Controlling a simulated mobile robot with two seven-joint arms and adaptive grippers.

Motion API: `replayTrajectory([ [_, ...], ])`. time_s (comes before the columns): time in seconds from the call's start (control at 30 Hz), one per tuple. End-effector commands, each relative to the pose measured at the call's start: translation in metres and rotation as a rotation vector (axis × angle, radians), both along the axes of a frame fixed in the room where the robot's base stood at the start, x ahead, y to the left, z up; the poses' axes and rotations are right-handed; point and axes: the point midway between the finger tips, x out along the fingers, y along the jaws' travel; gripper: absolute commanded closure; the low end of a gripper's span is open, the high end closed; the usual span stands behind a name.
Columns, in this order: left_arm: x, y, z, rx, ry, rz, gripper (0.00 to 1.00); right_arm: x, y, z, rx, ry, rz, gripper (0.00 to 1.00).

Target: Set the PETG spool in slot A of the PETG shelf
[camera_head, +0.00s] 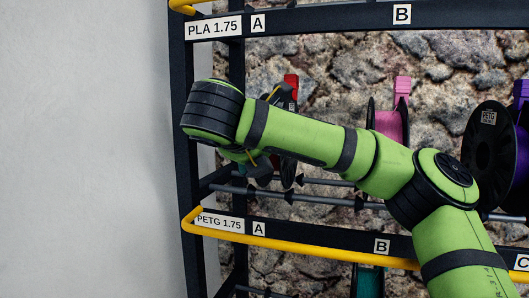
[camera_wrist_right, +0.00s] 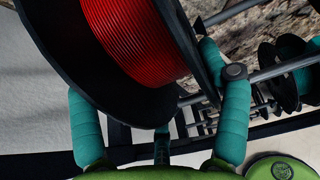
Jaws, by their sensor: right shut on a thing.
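The red-filament spool with black flanges (camera_wrist_right: 135,40) fills the upper left of the right wrist view. My right gripper (camera_wrist_right: 147,75) is shut on it, with teal fingers on either side of the flanges. In the head view the spool (camera_head: 288,172) is edge-on and partly hidden behind my green right arm, with a red tab on top. It is above the A label (camera_head: 259,228) of the PETG 1.75 shelf (camera_head: 320,239), at the rods (camera_head: 325,197). I cannot tell whether it rests on them. My left gripper is not in view.
A pink spool (camera_head: 388,124) stands right of slot A. A black-flanged spool labelled PETG (camera_head: 490,140) and a purple spool (camera_head: 522,150) are further right. The PLA 1.75 beam (camera_head: 330,20) runs above. The shelf's dark left post (camera_head: 180,130) is close to the held spool.

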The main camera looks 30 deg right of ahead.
Motion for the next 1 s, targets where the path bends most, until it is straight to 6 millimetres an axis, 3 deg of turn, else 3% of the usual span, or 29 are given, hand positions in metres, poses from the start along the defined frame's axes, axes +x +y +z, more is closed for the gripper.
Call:
replayTrajectory([
  [0.33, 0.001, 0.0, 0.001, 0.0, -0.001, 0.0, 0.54, 0.0, 0.0, 0.002, -0.001, -0.006, 0.001, 0.82],
  [0.37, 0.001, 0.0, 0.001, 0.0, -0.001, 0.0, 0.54, 0.0, 0.0, 0.002, -0.001, -0.006, 0.001, 0.15],
  [0.4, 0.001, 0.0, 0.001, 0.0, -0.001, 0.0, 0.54, 0.0, 0.0, 0.002, -0.001, -0.006, 0.001, 0.0],
  [0.8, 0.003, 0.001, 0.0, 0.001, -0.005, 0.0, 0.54, 0.0, 0.001, 0.0, 0.0, 0.002, 0.001, 0.0],
  [1.0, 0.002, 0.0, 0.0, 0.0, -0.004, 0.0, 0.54, -0.01, 0.013, 0.008, -0.004, -0.003, 0.005, 0.0],
])
